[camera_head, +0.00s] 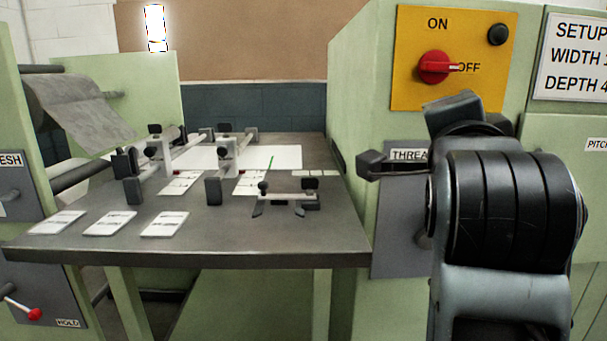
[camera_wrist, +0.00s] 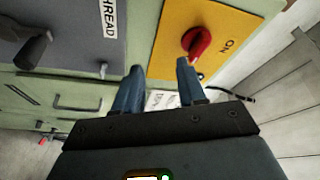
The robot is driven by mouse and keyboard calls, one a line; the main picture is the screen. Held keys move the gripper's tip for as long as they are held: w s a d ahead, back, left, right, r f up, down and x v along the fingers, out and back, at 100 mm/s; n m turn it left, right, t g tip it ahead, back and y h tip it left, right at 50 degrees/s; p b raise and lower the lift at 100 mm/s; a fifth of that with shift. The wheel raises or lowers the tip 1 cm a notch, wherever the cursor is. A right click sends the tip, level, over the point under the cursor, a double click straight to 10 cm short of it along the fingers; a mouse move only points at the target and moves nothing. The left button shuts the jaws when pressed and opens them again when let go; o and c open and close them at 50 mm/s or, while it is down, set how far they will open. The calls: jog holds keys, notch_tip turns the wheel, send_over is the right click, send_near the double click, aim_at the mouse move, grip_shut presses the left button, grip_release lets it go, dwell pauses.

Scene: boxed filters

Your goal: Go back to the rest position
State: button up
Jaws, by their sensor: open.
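My gripper (camera_wrist: 160,72) shows in the wrist view with its two blue-grey fingers apart and nothing between them. Its fingers point toward the green machine front, near the yellow switch plate (camera_wrist: 224,15). In the head view my arm fills the right side and hides the fingers. The yellow plate (camera_head: 408,85) carries a red knob (camera_head: 433,67) whose pointer is toward OFF. The knob also shows in the wrist view (camera_wrist: 196,41), beyond the right fingertip; I see no clear contact. A grey THREAD panel (camera_head: 394,262) is partly behind my arm.
A dark crank handle (camera_wrist: 33,50) sticks out from the THREAD panel. A red-tipped HOLD lever (camera_head: 32,314) sits at lower left. Green machine walls stand close behind my arm.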

jog(key=s+d+f+n+y, duration=0.1)
jog(key=s+f+n+y, duration=0.1)
jog(key=s+f+n, duration=0.5)
jog(key=s+d+f+n+y, duration=0.1)
jog(key=s+f+n+y, duration=0.15)
jog(key=f, duration=0.85)
jog(key=s+d+f+n+y, duration=0.1)
jog(key=s+f+n+y, duration=0.1)
jog(key=s+f+n, duration=0.55)
jog(key=s+f+g, duration=0.2)
jog(key=s+f, duration=0.2)
jog(key=s, duration=0.9)
jog(key=s+f+g, duration=0.1)
jog(key=s+f, duration=0.3)
jog(key=s, duration=0.9)
notch_tip(320, 180, up, 13)
jog(key=p, duration=1.3)
jog(key=shift+w+a+r, duration=0.15)
jog(key=shift+a+r, duration=0.05)
jog(key=shift+a, duration=0.05)
